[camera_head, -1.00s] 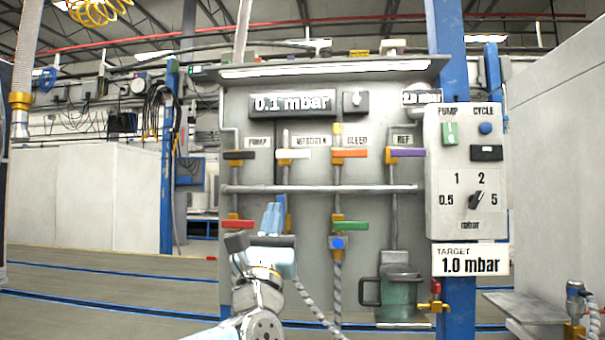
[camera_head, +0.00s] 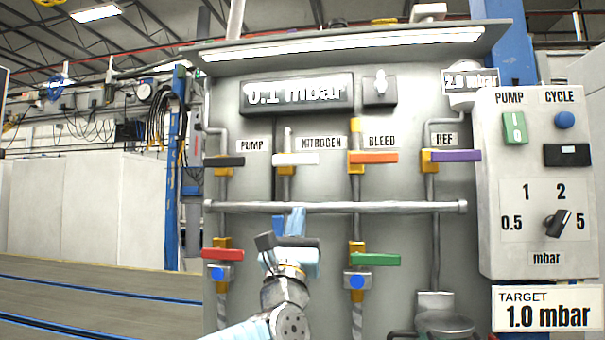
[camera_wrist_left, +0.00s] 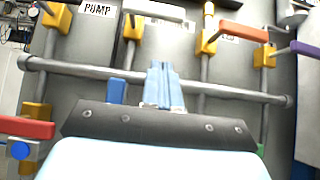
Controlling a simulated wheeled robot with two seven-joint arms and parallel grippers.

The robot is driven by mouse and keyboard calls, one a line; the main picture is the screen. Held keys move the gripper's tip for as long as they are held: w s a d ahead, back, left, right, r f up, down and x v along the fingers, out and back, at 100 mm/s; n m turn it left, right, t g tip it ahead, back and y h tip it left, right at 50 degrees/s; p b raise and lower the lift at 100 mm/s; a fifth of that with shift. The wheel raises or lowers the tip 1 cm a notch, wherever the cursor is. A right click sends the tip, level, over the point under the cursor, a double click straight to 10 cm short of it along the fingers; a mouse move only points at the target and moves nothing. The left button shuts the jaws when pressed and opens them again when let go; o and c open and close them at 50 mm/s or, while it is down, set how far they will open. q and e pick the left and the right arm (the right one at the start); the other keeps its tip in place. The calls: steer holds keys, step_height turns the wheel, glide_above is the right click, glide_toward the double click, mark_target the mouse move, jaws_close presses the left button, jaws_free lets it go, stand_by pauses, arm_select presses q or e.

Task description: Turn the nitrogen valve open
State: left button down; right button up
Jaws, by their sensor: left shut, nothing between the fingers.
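The nitrogen valve's white handle (camera_head: 312,159) lies level, pointing right from its yellow body, below the NITROGEN label (camera_head: 321,143). It also shows at the top of the left wrist view (camera_wrist_left: 155,10), above my fingers. My left gripper (camera_head: 292,222) is shut and empty, its blue fingers pointing up in front of the panel. In the head view its fingertips are below the white handle, near the level pipe, and apart from the handle. A blue upright piece (camera_wrist_left: 116,90) shows behind and left of the fingers. My right gripper is in neither view.
Level black (camera_head: 232,162), orange (camera_head: 374,157) and purple (camera_head: 456,156) handles flank the white one. A grey pipe (camera_head: 400,207) crosses below them. Red (camera_head: 234,254) and green (camera_head: 376,260) handles sit lower. A control box (camera_head: 500,240) stands at right.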

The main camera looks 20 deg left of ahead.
mark_target(298, 162)
arm_select(q)
steer(key=w+a+r+p, duration=0.1)
steer(key=w+r+p, duration=0.2)
steer(key=r, duration=0.5)
steer(key=shift+w+p, duration=0.35)
steer(key=shift+p, duration=0.25)
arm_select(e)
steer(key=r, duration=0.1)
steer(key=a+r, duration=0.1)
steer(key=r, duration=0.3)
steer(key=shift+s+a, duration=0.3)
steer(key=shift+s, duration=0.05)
